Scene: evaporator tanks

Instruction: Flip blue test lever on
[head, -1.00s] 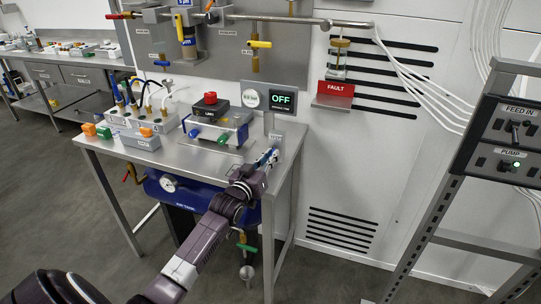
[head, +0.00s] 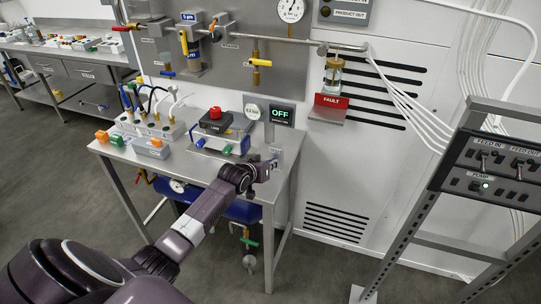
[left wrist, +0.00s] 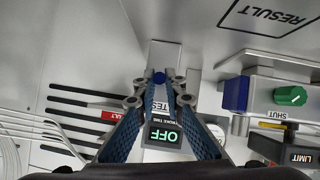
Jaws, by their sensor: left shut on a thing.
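My left gripper (head: 272,165) is over the right end of the steel table (head: 186,165), by a small panel. In the left wrist view, its two blue-grey fingers (left wrist: 159,82) are closed around the blue test lever (left wrist: 159,76). Only the lever's blue tip shows; the fingers hide its lower part. A label reading "TES" is partly covered behind the fingers. The display (head: 282,115) reads OFF in green and also shows between the fingers in the left wrist view (left wrist: 163,135). My right gripper is not in view.
A device with a red button (head: 215,113) stands left of my gripper; its blue knob (left wrist: 235,93) and green knob (left wrist: 290,96) are close by. A red FAULT sign (head: 331,101) is on the wall. A switch rack (head: 490,170) stands at right.

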